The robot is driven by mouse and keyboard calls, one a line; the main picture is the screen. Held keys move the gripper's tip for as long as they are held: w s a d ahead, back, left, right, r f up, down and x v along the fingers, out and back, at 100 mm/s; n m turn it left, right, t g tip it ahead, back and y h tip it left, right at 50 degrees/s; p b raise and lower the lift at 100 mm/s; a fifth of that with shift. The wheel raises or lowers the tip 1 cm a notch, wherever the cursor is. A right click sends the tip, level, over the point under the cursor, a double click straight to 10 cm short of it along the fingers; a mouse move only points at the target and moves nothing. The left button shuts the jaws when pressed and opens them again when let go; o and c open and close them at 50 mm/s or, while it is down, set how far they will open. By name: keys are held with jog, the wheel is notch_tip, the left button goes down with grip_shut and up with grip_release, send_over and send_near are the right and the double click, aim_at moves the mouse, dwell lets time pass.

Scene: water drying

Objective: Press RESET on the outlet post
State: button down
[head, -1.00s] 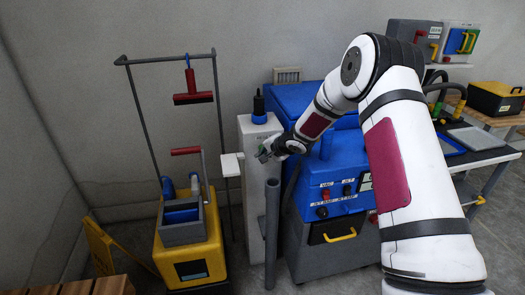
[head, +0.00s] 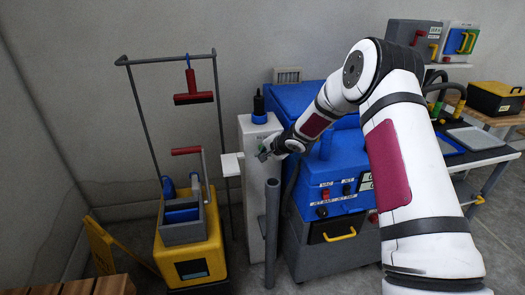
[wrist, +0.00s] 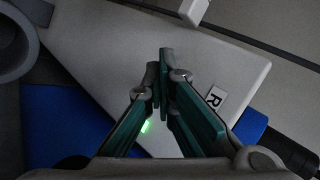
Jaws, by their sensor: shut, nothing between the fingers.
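The outlet post (head: 246,205) is a tall white column standing left of the blue machine. In the wrist view its white face (wrist: 110,45) fills the middle, with a label (wrist: 216,97) that shows the letter R, partly cut off by my gripper. A green light (wrist: 147,127) glows on the face beside the fingers. My gripper (head: 264,154) is at the upper part of the post; in the wrist view its green fingers (wrist: 163,75) are closed together and empty, pointing at the face. The RESET button itself is hidden, and I cannot tell whether the fingertips touch the post.
A blue machine (head: 306,100) with switches stands right of the post. A grey pipe (head: 272,225) rises in front of it. A yellow mop bucket (head: 190,255) and a rack with a red squeegee (head: 194,99) stand to the left.

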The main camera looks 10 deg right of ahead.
jog(key=shift+s, duration=0.9)
jog(key=shift+s+p, duration=1.15)
jog(key=shift+s, duration=1.4)
